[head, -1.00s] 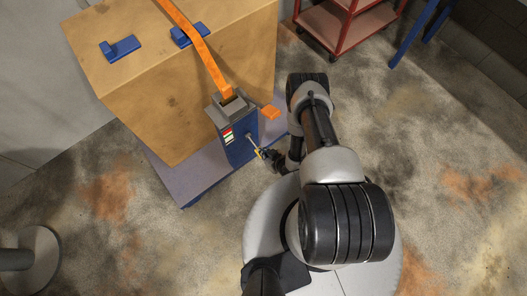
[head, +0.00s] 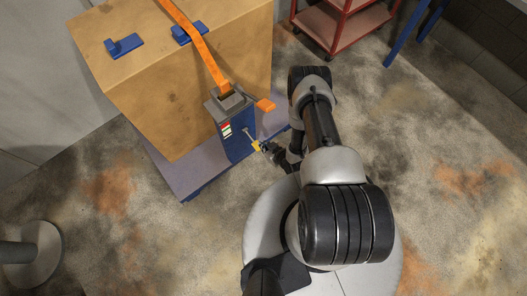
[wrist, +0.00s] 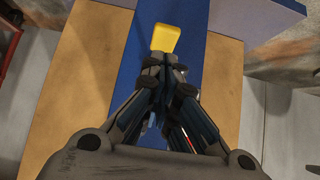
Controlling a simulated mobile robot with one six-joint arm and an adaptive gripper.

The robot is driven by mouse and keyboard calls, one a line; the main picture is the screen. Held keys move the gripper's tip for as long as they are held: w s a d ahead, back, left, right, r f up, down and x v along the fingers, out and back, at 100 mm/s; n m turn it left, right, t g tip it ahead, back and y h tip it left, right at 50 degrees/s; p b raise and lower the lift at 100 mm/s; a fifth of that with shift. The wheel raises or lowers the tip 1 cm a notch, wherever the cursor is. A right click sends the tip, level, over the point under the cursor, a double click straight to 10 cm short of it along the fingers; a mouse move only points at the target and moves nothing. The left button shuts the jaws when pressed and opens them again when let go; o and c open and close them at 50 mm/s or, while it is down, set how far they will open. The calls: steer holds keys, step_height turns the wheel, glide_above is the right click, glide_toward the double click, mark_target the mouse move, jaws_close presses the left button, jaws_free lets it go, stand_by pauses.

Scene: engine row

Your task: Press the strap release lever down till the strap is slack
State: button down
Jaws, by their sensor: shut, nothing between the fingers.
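The strap release lever (head: 251,137), a thin rod with a yellow grip, sticks out from the face of the blue post (head: 238,146). Its yellow grip (wrist: 165,38) shows just beyond my fingertips in the wrist view. My gripper (head: 264,148) is shut and empty, right at the grip; I cannot tell whether they touch. The orange strap (head: 206,50) runs over the wooden crate into the grey head (head: 228,105) on the post and looks fairly straight. An orange handle (head: 265,105) on a dark arm stands out to the right of the head.
The crate (head: 150,85) stands on a blue-grey base (head: 187,178) behind the post. Blue brackets (head: 123,46) sit on its top. A red cart (head: 340,27) and blue legs (head: 408,32) stand at the back right. A grey round stand (head: 33,255) is at the lower left. Floor between is clear.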

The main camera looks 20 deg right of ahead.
steer(key=s+d+p, duration=0.1)
steer(key=s+d, duration=0.1)
steer(key=s, duration=0.6)
steer(key=shift+d+f, duration=0.3)
steer(key=shift+f, duration=0.05)
